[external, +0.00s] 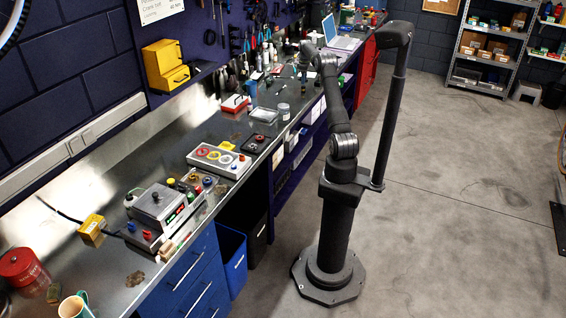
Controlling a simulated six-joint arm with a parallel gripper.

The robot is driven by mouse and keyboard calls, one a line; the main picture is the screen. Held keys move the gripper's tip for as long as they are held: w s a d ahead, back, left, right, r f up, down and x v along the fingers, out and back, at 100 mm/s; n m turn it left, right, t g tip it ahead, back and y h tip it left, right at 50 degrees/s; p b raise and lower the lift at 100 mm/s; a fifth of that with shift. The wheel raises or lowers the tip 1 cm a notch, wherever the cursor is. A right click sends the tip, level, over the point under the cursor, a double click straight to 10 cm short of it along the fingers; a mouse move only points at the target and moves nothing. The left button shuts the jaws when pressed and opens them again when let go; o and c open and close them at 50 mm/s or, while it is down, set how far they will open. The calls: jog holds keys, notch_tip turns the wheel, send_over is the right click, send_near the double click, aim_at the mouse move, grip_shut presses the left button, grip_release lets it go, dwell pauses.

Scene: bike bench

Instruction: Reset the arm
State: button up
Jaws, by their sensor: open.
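My gripper (303,76) is small and far off in the external view, at the end of my dark arm. It is open and points down above the far part of the metal bench (205,135). The fingers are too small to see clearly, and I see nothing held between them. My arm rises from its floor base in front of the bench and bends over the bench edge.
A grey control box (158,206), a panel with coloured rings (218,160) and a yellow box (93,229) stand on the near bench. A red-and-white box (235,103), a glass jar (283,112) and a laptop (340,34) are farther along. Open floor lies right.

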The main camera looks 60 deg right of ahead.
aim_at(304, 87)
notch_tip(304, 87, up, 6)
notch_tip(304, 87, down, 12)
jog(key=shift+f, duration=0.15)
notch_tip(304, 87, up, 4)
jog(key=s+d+r, duration=0.2)
jog(key=s+r, duration=1)
jog(key=w+a+n, duration=0.4)
jog(key=w+a, duration=1.1)
jog(key=w, duration=0.4)
jog(key=w+a+n, duration=0.1)
jog(key=w+a, duration=0.5)
jog(key=a, duration=0.3)
jog(key=w+a+n, duration=0.2)
jog(key=w+a, duration=0.4)
jog(key=a, duration=0.4)
jog(key=shift+a, duration=0.25)
jog(key=shift+w, duration=0.1)
